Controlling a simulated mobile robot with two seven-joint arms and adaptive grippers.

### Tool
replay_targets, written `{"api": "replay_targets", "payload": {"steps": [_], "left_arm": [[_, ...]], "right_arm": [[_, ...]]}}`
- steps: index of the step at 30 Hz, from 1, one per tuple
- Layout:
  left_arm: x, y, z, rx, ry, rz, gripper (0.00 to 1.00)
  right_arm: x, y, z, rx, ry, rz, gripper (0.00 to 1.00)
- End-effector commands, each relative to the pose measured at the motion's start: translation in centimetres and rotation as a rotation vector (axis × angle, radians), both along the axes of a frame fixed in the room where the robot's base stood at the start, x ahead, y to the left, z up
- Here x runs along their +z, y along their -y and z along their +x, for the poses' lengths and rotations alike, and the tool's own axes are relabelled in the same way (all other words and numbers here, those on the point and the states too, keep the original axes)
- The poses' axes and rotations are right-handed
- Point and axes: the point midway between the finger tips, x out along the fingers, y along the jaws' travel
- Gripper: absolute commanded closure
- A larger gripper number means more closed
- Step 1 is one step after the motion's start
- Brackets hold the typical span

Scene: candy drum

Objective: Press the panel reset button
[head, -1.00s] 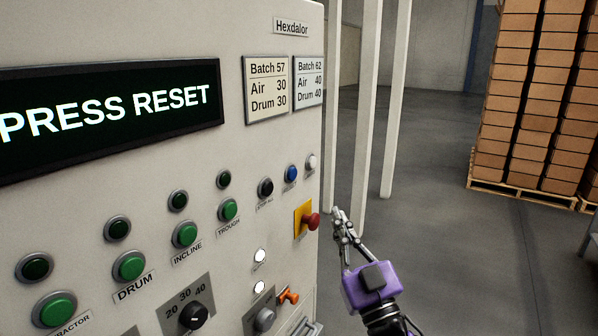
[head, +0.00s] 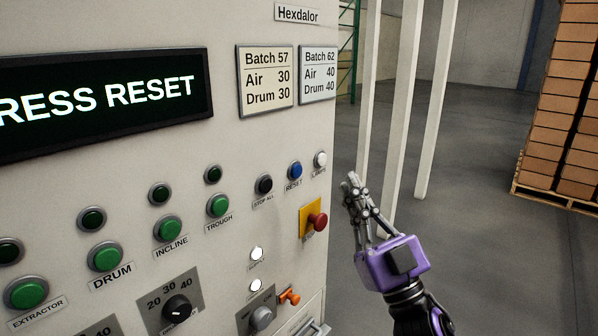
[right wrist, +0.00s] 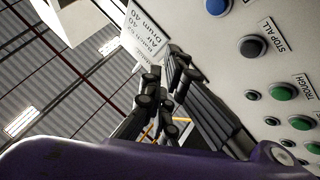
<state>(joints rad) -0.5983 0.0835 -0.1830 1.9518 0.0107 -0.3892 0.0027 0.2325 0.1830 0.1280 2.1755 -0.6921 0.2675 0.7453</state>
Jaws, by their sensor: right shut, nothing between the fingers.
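The blue reset button (head: 295,170), labelled RESET, is on the upper right of the cream control panel (head: 225,150), between the black STOP ALL button (head: 264,184) and the white LAMPS button (head: 320,159). The panel's dark display (head: 105,100) shows "PRESS RESET" in part. My right gripper (head: 350,180) is shut and empty, to the right of the button and apart from it, past the panel's right edge. In the right wrist view the blue button (right wrist: 217,5) is cut off at the top edge, to the right of the fingers (right wrist: 165,75). My left gripper is not in view.
A red mushroom button (head: 318,221) on a yellow plate sticks out below the reset button. Green buttons and an orange-handled switch (head: 289,297) are lower on the panel. Pale posts (head: 432,100) stand behind my right gripper. Stacked boxes (head: 565,100) are at far right.

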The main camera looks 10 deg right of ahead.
Motion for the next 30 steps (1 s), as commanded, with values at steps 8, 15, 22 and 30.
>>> {"api": "replay_targets", "payload": {"steps": [8,15,22,30], "left_arm": [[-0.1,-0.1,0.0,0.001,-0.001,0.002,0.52],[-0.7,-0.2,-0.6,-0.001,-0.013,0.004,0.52],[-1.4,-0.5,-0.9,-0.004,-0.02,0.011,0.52],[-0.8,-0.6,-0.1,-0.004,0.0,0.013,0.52]], "right_arm": [[-0.1,-0.1,0.2,-0.001,-0.001,0.001,1.0],[-0.2,-1.6,2.2,0.0,-0.002,0.003,1.0],[-0.2,-3.7,4.8,0.0,-0.002,0.002,1.0],[0.0,-5.1,6.7,-0.001,-0.001,0.001,1.0]]}}
